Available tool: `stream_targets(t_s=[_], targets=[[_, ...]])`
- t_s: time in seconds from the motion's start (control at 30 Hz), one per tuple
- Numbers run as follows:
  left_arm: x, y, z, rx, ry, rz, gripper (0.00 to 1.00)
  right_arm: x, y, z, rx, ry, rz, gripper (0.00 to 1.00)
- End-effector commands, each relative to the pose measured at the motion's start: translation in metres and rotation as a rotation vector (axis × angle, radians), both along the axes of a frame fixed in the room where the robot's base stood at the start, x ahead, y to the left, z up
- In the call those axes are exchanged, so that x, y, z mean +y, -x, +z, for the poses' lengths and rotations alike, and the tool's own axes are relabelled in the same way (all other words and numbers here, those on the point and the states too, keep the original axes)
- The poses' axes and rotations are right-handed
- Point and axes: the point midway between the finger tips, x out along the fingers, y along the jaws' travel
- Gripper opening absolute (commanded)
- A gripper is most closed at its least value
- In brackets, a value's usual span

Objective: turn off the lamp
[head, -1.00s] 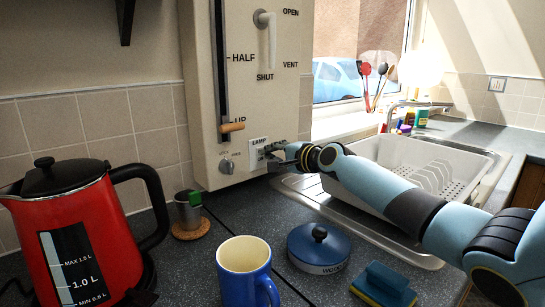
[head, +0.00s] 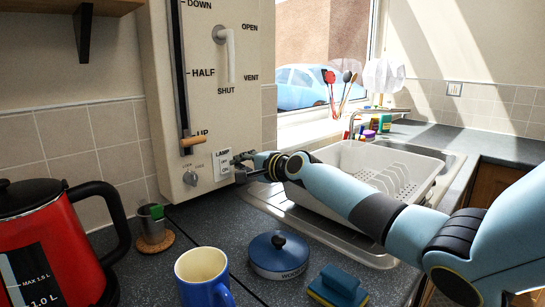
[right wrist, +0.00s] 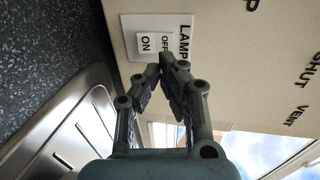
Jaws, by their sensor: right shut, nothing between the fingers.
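The lamp switch (head: 223,164) is a white plate marked LAMP on the lower right of the cream panel. In the right wrist view its rocker (right wrist: 147,42) has halves marked OFF and ON. My right gripper (head: 240,161) is shut and empty, its tips at the switch. In the right wrist view its tips (right wrist: 166,60) overlap the edge of the plate by the OFF half; I cannot tell whether they touch. My left gripper is not in view.
The panel (head: 225,110) also bears a slider (head: 192,140), a handle (head: 230,55) and a knob (head: 190,178). A red kettle (head: 50,245), metal cup (head: 151,222), blue mug (head: 203,277), blue-lidded pot (head: 279,255) and sponge (head: 338,287) stand on the counter. A dish rack (head: 375,170) is behind my arm.

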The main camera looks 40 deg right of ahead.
Motion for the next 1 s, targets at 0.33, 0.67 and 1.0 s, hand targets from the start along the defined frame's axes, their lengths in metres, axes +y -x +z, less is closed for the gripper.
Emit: stream_targets(t_s=[0.33, 0.67, 1.0], targets=[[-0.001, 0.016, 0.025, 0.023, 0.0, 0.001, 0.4, -0.002, 0.041, 0.022, 0.002, 0.005, 0.001, 0.0], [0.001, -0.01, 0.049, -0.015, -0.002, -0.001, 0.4, -0.006, 0.085, 0.041, 0.002, 0.003, 0.001, 0.0], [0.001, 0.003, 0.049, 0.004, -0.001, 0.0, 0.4, -0.006, 0.091, 0.043, 0.0, 0.0, 0.0, 0.0]])
